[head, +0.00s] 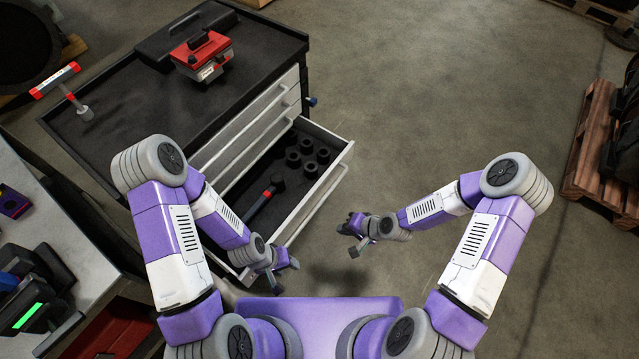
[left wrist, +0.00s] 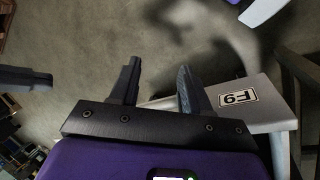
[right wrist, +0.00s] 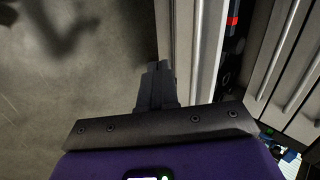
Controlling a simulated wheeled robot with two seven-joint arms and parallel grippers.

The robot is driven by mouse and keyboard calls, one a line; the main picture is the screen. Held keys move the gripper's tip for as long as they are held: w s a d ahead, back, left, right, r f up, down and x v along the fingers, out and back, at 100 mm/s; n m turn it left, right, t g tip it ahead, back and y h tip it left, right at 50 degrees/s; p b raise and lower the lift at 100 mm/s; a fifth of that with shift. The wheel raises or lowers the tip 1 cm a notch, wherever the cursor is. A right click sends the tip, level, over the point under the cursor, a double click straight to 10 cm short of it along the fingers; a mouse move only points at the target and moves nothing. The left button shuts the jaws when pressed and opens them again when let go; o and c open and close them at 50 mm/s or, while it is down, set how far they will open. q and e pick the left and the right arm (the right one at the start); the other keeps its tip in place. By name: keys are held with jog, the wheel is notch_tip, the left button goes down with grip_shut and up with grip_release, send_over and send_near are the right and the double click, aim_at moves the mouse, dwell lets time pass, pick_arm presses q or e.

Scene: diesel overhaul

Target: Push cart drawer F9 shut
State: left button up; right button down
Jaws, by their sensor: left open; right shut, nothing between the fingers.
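Cart drawer F9 (head: 322,187) stands pulled out from the black-topped cart (head: 130,120). Several black cups (head: 308,158) and a red-and-black tool (head: 263,198) lie in it. Its F9 label (left wrist: 237,97) shows in the left wrist view, on a light grey panel beside my left fingers. My left gripper (head: 282,270) is open at the drawer's near end; its fingers (left wrist: 157,85) hold nothing. My right gripper (head: 352,238) is shut and empty in front of the drawer. In the right wrist view its fingertips (right wrist: 157,75) are close to the drawer front (right wrist: 182,40); contact cannot be told.
A red case (head: 203,57) and a black case (head: 165,40) sit on the cart top. A grey bench (head: 80,240) with several items is at left. Pallets (head: 590,150) stand at right. The floor between is clear.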

aim_at(312, 196)
jog(key=w+d+r+m+t+p, duration=0.1)
jog(key=w+d+r+m+t, duration=0.1)
jog(key=w+r, duration=0.3)
jog(key=shift+y, duration=0.4)
jog(key=b+x, duration=0.1)
jog(key=x, duration=0.9)
jog(key=shift+a, duration=0.1)
jog(key=w+a, duration=0.2)
jog(key=shift+a+b, duration=0.3)
jog(key=shift+a, duration=0.1)
pick_arm(q)
jog(key=shift+s+r, duration=0.35)
jog(key=shift+s, duration=0.05)
pick_arm(e)
jog(key=shift+w+a, duration=0.3)
